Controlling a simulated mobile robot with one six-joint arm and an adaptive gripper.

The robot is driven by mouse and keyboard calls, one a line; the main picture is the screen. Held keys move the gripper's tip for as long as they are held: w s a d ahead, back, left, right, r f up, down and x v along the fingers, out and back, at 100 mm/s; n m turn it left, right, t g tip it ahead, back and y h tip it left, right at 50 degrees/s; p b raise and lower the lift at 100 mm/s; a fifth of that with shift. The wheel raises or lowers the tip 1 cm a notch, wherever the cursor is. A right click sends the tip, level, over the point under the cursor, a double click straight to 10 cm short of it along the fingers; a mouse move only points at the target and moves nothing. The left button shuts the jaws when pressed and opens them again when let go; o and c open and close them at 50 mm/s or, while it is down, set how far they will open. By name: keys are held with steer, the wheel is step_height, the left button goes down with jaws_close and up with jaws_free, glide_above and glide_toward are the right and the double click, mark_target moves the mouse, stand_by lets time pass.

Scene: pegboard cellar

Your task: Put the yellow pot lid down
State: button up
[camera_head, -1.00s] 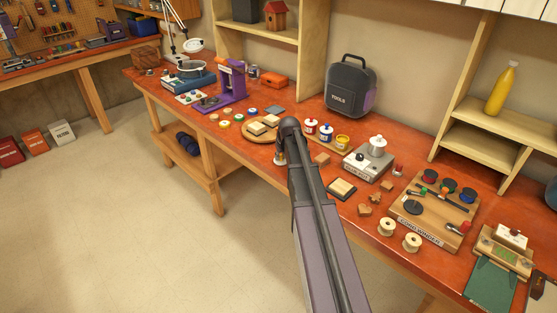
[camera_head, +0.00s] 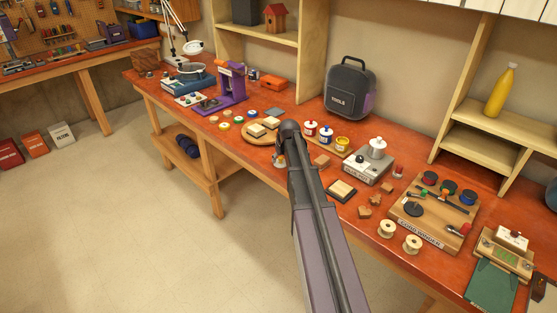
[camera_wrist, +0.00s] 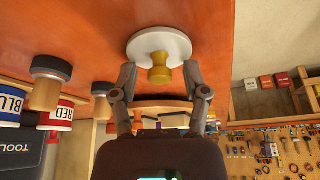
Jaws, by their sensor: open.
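The pot lid, a pale round disc (camera_wrist: 176,46) with a yellow knob (camera_wrist: 159,74), lies on the orange bench top in the wrist view, which shows the scene upside down. My gripper (camera_wrist: 159,79) is open, with one finger on each side of the knob. I cannot tell whether a finger touches it. In the head view my arm hides most of the area at the gripper. The yellow pot (camera_head: 342,143) stands on a wooden board beside the blue pot (camera_head: 326,134) and the red pot (camera_head: 310,129).
A round wooden board (camera_head: 249,136) with pale blocks is left of my gripper. The grey toolbox (camera_head: 350,88) stands behind the pots. A grey device with a metal pot (camera_head: 377,147) is to the right. Brown stamp-like pieces (camera_wrist: 45,92) stand near the lid in the wrist view.

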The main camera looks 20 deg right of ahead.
steer(key=shift+r, duration=0.2)
steer(key=p+v, duration=1.1)
steer(key=v, duration=0.1)
stand_by(0.4)
stand_by(0.6)
steer(key=shift+a, duration=0.1)
steer(key=s+a+f+g, duration=0.1)
steer(key=s+a+g, duration=0.3)
steer(key=s+a, duration=1.7)
steer(key=shift+a+f+n+g, duration=0.2)
steer(key=shift+a+n+g, duration=0.1)
steer(key=shift+a, duration=0.95)
